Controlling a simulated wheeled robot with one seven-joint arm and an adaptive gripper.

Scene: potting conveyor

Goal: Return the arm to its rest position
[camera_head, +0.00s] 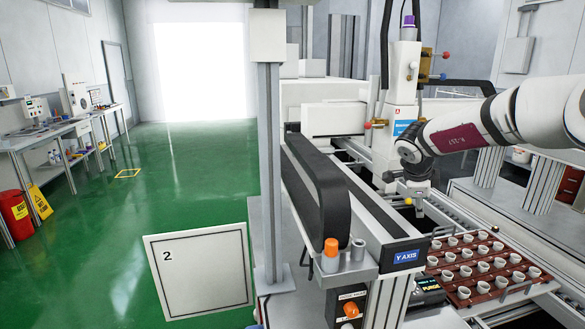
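My arm (470,130) reaches in from the right edge, white with a maroon patch and a dark wrist joint. My gripper (419,207) points down at its end, in front of the white gantry machine and just behind the left end of the brown tray (492,292). It is small and partly blends into the machine, so I cannot tell whether its fingers are open or shut. I see nothing clearly held in it. The tray carries several white cups in rows.
The gantry's long beam (320,190), marked Y AXIS, runs left of my gripper. An orange-topped knob (331,250) and a control box (348,305) sit at its near end. A grey post (269,150) stands further left. The green floor (180,180) is mostly clear.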

